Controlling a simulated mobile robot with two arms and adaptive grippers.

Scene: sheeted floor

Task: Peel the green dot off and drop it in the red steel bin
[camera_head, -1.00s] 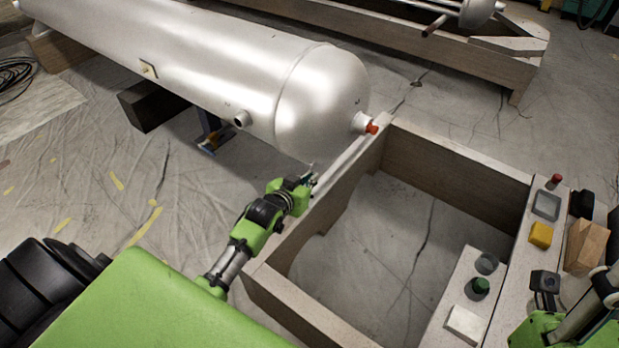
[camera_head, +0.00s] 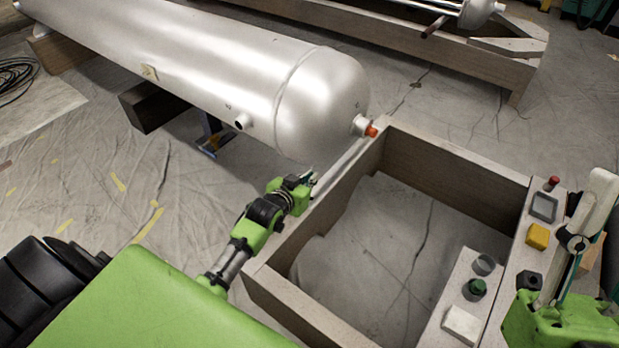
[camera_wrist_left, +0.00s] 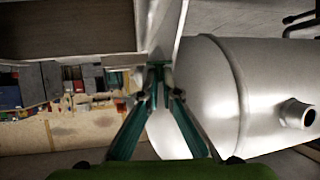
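No green dot that I can make out shows in either view, and no red steel bin. A dark green round object (camera_head: 475,289) sits on the wooden ledge at lower right; I cannot tell that it is a dot. My left gripper (camera_head: 308,177) is beside the near end of the silver tank (camera_head: 320,105), above the wooden frame beam. In the left wrist view its teal fingers (camera_wrist_left: 161,68) meet close together at the tips, with nothing visible between them.
The tank has an orange-red capped nozzle (camera_head: 371,131). A wooden frame (camera_head: 455,170) encloses open sheeted floor. Its right ledge holds a yellow block (camera_head: 538,236), a grey tray (camera_head: 543,207), a white block (camera_head: 462,323) and a grey cup (camera_head: 484,264).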

